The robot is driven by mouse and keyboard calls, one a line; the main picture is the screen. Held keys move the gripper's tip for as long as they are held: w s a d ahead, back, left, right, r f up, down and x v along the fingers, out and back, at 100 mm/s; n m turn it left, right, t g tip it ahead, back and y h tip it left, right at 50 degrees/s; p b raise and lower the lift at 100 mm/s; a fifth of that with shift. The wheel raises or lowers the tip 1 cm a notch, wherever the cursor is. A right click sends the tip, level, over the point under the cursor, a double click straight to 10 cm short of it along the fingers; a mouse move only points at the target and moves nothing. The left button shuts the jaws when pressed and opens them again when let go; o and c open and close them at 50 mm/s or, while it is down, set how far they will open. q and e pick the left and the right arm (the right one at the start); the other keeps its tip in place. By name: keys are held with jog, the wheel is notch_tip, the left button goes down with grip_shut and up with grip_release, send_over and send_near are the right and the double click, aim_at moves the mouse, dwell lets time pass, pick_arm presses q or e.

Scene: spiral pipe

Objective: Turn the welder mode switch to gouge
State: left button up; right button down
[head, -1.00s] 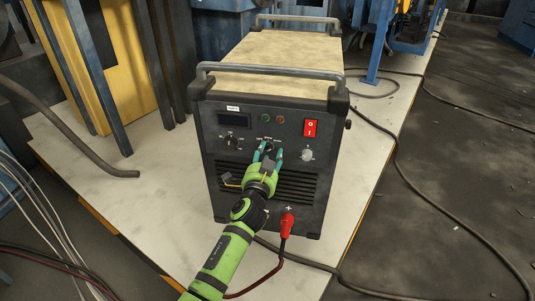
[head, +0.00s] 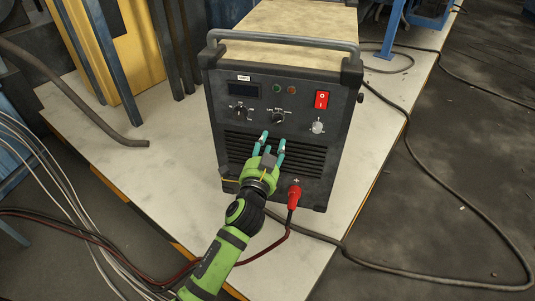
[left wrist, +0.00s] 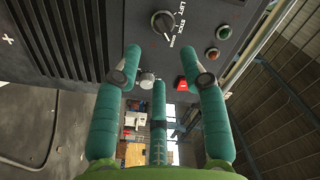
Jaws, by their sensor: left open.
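The welder (head: 270,150) stands upright on a pale bench, its dark front panel facing me. Its mode switch (head: 278,117) is the middle black knob; it also shows in the left wrist view (left wrist: 163,22), beside printed labels that include LIFT and STICK. The knob's white mark appears to point toward the last label, which is too small to read surely. My left gripper (head: 272,141) is open and empty, its teal fingers in front of the vents just below the knob. In the left wrist view the fingers (left wrist: 165,78) are spread, apart from the knob. My right gripper is out of view.
Another black knob (head: 240,112) is left of the mode switch. A red power switch (head: 321,99) and a pale knob (head: 317,127) are to its right. A red cable plug (head: 294,197) juts out low on the panel. Cables (head: 400,200) trail over bench and floor.

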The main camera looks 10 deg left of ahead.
pick_arm(q)
jog(key=shift+s, duration=1.7)
